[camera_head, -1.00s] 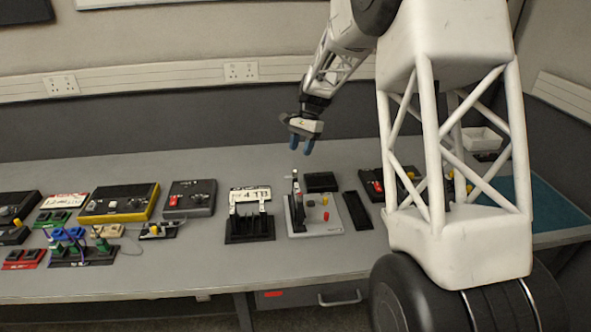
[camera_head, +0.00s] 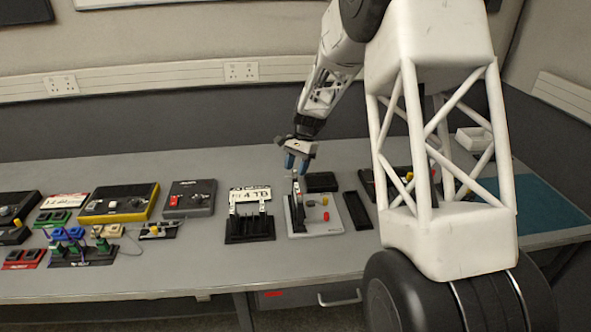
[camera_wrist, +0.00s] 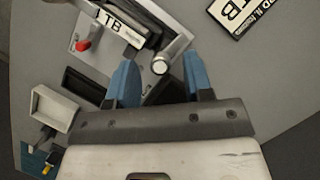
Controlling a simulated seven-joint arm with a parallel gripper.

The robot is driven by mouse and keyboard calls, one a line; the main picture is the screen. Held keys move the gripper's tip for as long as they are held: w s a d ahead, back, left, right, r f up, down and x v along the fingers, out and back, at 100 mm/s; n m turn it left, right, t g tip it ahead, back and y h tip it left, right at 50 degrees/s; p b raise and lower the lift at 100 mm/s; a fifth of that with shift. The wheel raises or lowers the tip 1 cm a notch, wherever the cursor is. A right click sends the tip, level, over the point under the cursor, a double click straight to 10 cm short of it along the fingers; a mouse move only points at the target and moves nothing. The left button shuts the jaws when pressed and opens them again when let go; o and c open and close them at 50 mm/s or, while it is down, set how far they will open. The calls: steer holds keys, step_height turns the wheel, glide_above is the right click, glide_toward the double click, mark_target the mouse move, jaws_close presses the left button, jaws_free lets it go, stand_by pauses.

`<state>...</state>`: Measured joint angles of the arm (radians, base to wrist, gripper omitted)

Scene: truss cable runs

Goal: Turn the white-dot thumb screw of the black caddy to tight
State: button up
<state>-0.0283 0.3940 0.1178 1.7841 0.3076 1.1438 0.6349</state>
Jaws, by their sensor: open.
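The black caddy (camera_head: 297,205) stands upright on a light grey plate (camera_head: 325,226) in the head view. My gripper (camera_head: 296,162) is open and empty above the caddy, pointing down. In the wrist view its blue fingers (camera_wrist: 160,82) are spread, with the pale end just beyond and between the tips.
A red knob (camera_head: 326,216) and a yellow one (camera_head: 324,201) stand on the plate. A black box (camera_head: 321,182) lies behind, and a black strip (camera_head: 356,210) to the right. A black rack (camera_head: 250,228) with a labelled plate (camera_head: 250,194) stands left. Bare table lies in front.

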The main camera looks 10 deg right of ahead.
steer(key=shift+s+a+f, duration=0.1)
steer(key=shift+a+f, duration=0.05)
steer(key=shift+f, duration=0.3)
jaws_close()
